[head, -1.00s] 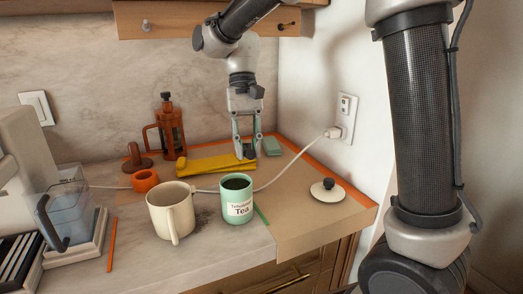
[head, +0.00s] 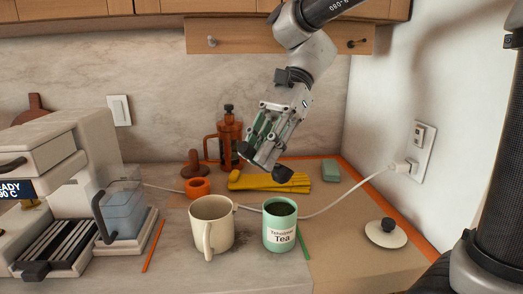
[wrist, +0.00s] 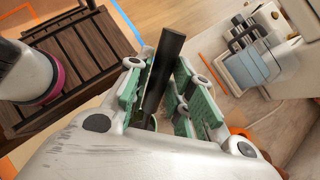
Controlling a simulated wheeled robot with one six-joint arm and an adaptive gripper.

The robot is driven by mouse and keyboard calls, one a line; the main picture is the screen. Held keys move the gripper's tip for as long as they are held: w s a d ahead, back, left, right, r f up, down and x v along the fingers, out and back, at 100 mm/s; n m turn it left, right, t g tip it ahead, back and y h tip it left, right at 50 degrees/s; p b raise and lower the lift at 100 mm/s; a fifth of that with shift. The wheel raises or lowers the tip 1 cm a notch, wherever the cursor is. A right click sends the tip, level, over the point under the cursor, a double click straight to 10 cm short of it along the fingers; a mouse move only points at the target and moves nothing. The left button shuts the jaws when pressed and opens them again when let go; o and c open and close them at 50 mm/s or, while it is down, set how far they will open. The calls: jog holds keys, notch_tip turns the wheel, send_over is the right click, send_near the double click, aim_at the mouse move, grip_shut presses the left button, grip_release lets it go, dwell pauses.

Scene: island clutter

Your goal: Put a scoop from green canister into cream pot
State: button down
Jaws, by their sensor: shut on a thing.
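The green canister (head: 280,232), labelled Tea, stands upright and open on the counter, with dark contents inside. The cream pot (head: 208,228), with a handle at its front, stands upright to its left; its inside is shadowed. My gripper (head: 259,158) is in the air above and behind both, tilted with its fingers pointing down and left. In the wrist view, it is shut on a dark bar (wrist: 165,65), which looks like a scoop handle. The scoop's bowl cannot be made out, nor whether it carries anything.
A coffee machine (head: 70,165) stands at left, a white lid (head: 386,233) at right. A white cable (head: 335,205) crosses behind the canister to an outlet.

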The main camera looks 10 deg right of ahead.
notch_tip(320, 180, down, 10)
jog(key=shift+f, duration=0.15)
dwell(0.8)
dwell(0.4)
dwell(1.4)
jog(key=shift+r, duration=1.05)
dwell(0.4)
jog(key=r, duration=0.3)
jog(key=shift+s+a+r, duration=0.25)
jog(key=shift+s+a, duration=0.1)
jog(key=shift+a, duration=0.05)
